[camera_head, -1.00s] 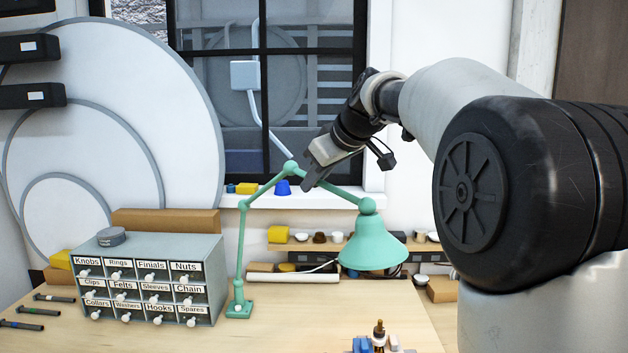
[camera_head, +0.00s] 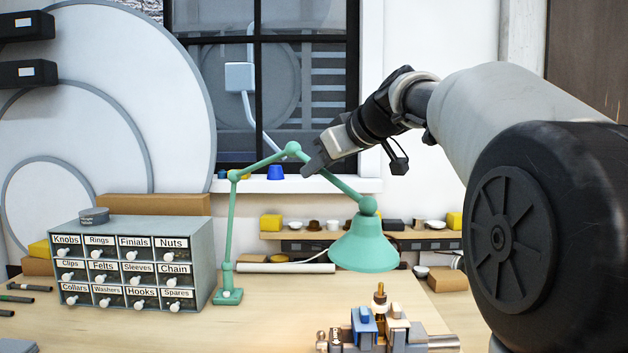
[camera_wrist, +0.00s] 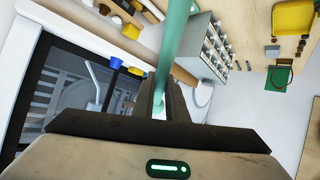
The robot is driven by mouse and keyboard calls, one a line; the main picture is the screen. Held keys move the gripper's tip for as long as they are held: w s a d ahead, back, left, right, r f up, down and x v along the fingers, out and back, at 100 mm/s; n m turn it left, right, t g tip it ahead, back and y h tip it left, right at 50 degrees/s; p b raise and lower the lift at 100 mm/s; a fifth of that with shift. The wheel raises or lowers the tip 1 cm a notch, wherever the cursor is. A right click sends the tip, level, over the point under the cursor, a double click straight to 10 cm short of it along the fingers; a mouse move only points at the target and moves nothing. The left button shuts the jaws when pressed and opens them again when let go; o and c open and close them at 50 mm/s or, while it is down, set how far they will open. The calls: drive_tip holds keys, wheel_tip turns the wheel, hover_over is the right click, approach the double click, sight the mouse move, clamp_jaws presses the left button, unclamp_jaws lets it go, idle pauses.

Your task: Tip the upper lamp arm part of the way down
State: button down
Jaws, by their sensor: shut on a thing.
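The green lamp stands on the bench on its square base (camera_head: 228,297). Its lower arm (camera_head: 230,225) is nearly upright. A middle arm (camera_head: 262,161) rises gently rightward to a round joint (camera_head: 293,149). The outermost arm (camera_head: 345,187) slopes down right from there to the bell-shaped shade (camera_head: 364,246), which hangs mouth-down above the bench. My gripper (camera_head: 313,168) is shut on the outermost arm, just right of the round joint. In the wrist view the green tube (camera_wrist: 174,45) passes between my fingers (camera_wrist: 160,103). The gripped stretch is partly hidden by the fingers.
A labelled drawer cabinet (camera_head: 205,262) stands left of the lamp. A small vise-like fixture (camera_head: 381,325) with a brass piece is at the front, below and right of the shade. A shelf (camera_head: 420,236) with small parts runs behind. The window is close behind my gripper.

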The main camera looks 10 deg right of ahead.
drive_tip(key=shift+f, duration=0.15)
drive_tip(key=c, duration=1.8)
unclamp_jaws()
drive_tip(key=shift+o, duration=0.2)
drive_tip(key=v, duration=1.7)
drive_tip(key=shift+s, duration=0.25)
drive_tip(key=shift+d, duration=0.1)
